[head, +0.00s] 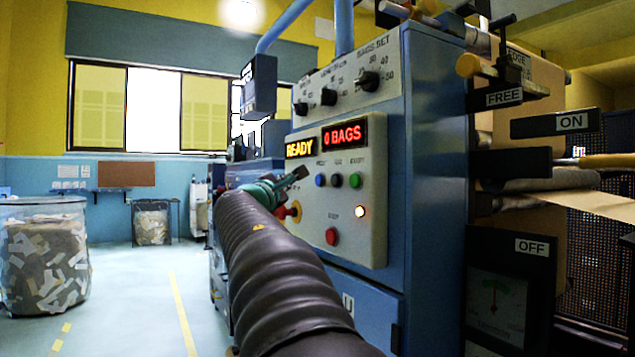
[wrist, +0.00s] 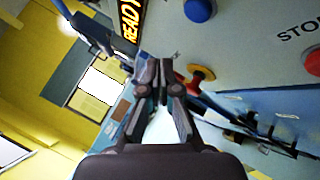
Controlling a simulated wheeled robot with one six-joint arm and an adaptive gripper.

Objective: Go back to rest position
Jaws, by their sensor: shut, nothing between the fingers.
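My gripper (head: 297,176) is at the end of my arm, in front of the control panel (head: 376,222) of the blue machine (head: 437,130). Its fingers are shut and empty, and they also show in the wrist view (wrist: 158,68). The displays read READY (head: 300,148) and 0 BAGS (head: 343,134). In the head view the gripper is close to the panel's left side, near the red and yellow knob (head: 291,210). I cannot tell whether it touches the panel.
Levers marked ON and OFF are at the right, beside the kraft paper (head: 600,204). A clear bin of paper scraps (head: 45,262) stands at the left. The floor (head: 135,300) between is open.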

